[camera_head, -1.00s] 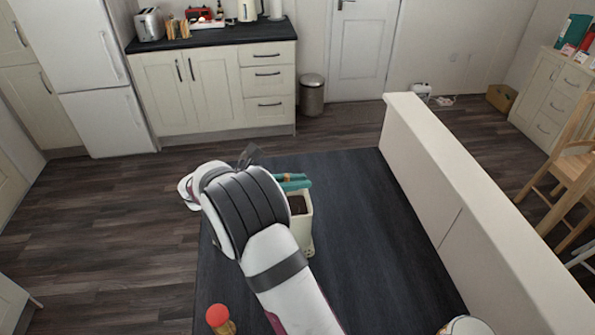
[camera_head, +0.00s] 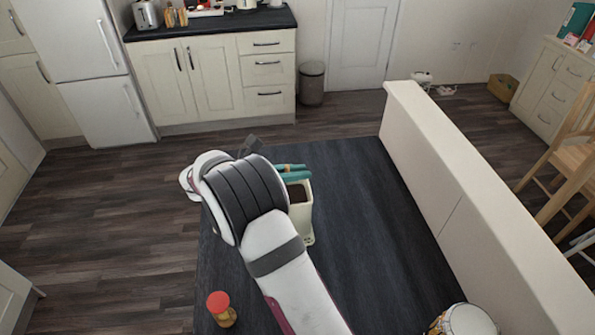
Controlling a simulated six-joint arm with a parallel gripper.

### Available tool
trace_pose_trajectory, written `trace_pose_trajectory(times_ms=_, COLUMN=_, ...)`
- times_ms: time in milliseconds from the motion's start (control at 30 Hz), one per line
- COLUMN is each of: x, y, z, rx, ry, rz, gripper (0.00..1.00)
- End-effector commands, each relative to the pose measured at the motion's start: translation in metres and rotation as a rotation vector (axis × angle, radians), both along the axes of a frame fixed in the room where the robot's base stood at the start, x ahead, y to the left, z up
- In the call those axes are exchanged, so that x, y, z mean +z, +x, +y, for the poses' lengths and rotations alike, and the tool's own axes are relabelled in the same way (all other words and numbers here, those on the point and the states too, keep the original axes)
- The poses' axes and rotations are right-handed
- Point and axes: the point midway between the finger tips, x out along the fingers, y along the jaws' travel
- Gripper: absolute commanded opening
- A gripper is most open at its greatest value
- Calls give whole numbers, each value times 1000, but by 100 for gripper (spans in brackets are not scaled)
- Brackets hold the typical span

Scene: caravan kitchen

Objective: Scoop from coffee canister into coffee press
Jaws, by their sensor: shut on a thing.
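The cream coffee canister (camera_head: 303,222) stands upright and open on the dark worktop, with dark brown coffee visible inside. My gripper (camera_head: 296,171) shows as two teal fingers at the canister's far rim, partly hidden behind my white and black arm. The fingers are close together, shut on what I take to be the scoop, of which only a small brownish bit shows between them. Its bowl is hidden, so I cannot tell whether it holds coffee. I cannot make out the coffee press; my arm may hide it.
A red-lidded jar (camera_head: 221,309) stands at the worktop's (camera_head: 352,215) near left. A round, pale-topped container (camera_head: 463,320) is at the near right. A cream half wall (camera_head: 470,180) borders the right side. The worktop between canister and wall is clear.

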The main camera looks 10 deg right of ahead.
Motion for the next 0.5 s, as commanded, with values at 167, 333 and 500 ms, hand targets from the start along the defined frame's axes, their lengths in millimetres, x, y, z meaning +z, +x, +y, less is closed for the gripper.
trace_pose_trajectory(times_ms=167, x=0, y=0, z=0, rx=0, ry=0, rz=0, gripper=0)
trace_pose_trajectory(times_ms=333, x=0, y=0, z=0, rx=0, ry=0, rz=0, gripper=0)
trace_pose_trajectory(times_ms=500, x=9, y=0, z=0, rx=0, ry=1, rz=-2, gripper=0)
